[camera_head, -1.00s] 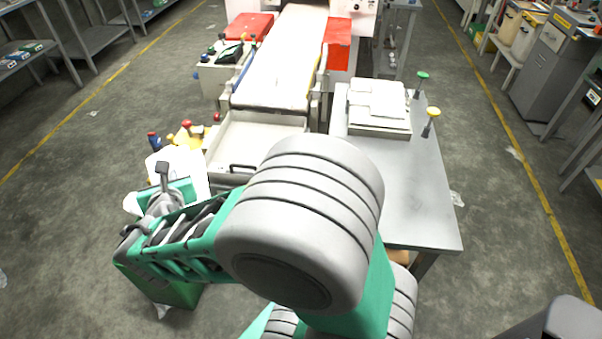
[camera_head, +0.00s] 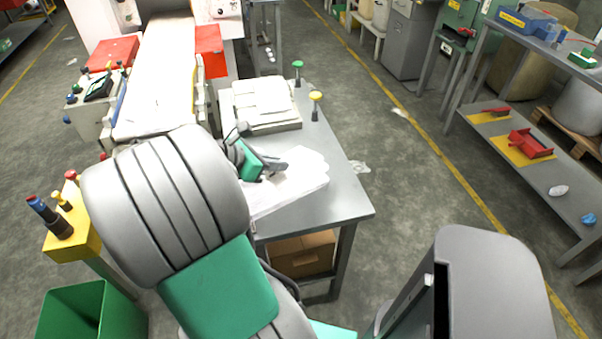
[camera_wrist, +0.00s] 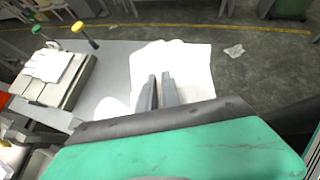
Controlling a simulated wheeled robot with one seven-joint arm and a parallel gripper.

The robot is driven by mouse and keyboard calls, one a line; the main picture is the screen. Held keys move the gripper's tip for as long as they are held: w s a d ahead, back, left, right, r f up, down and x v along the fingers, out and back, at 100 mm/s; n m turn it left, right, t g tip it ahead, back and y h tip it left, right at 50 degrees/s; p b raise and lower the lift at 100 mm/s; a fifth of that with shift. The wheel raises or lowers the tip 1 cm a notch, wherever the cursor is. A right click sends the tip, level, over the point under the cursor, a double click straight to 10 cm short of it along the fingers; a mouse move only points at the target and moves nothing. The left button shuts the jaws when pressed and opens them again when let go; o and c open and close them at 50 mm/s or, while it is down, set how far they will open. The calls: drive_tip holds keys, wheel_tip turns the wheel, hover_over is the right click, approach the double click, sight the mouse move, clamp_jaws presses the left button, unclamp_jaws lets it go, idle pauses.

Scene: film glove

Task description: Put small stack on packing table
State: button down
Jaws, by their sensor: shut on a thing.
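The small stack (camera_head: 300,184) is a pile of thin white film pieces. My gripper (camera_head: 281,168) is shut on it, and it lies over the near part of the grey packing table (camera_head: 343,203) in the head view. In the wrist view, my gripper's dark fingers (camera_wrist: 160,90) reach onto the white stack (camera_wrist: 190,65), which spreads out on both sides of them. I cannot tell whether the stack rests fully on the tabletop. Part of the stack is hidden behind my arm and gripper.
A white block with white gloves on it (camera_head: 262,103) stands at the table's far end, beside green (camera_head: 298,68) and yellow (camera_head: 316,98) knobs. A conveyor (camera_head: 158,85) is at left. A green bin (camera_head: 90,312) stands at lower left. The table's right strip is bare.

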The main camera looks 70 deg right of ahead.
sight(299, 154)
drive_tip(key=d+f, duration=0.1)
drive_tip(key=d, duration=0.2)
drive_tip(key=s+d+f, duration=0.1)
drive_tip(key=d+f, duration=0.1)
drive_tip(key=d, duration=0.1)
drive_tip(key=s+d+f, duration=0.1)
drive_tip(key=d, duration=0.1)
drive_tip(key=shift+s+d+f+b, duration=0.2)
drive_tip(key=shift+s+d+b, duration=0.05)
drive_tip(key=shift+d+b, duration=0.15)
drive_tip(key=d+f, duration=0.2)
drive_tip(key=f, duration=0.1)
drive_tip(key=d+f, duration=0.1)
drive_tip(key=shift+s+d+f, duration=0.15)
drive_tip(key=shift+s+d, duration=0.1)
drive_tip(key=shift+s, duration=0.1)
drive_tip(key=shift+s+d+f, duration=0.1)
drive_tip(key=shift+d+f, duration=0.1)
drive_tip(key=shift+f, duration=0.1)
drive_tip(key=shift+d+f+b, duration=0.2)
drive_tip(key=shift+f+b, duration=0.1)
drive_tip(key=shift+f, duration=1.45)
drive_tip(key=c, duration=1.5)
unclamp_jaws()
drive_tip(key=shift+f, duration=0.1)
drive_tip(key=shift+c, duration=0.2)
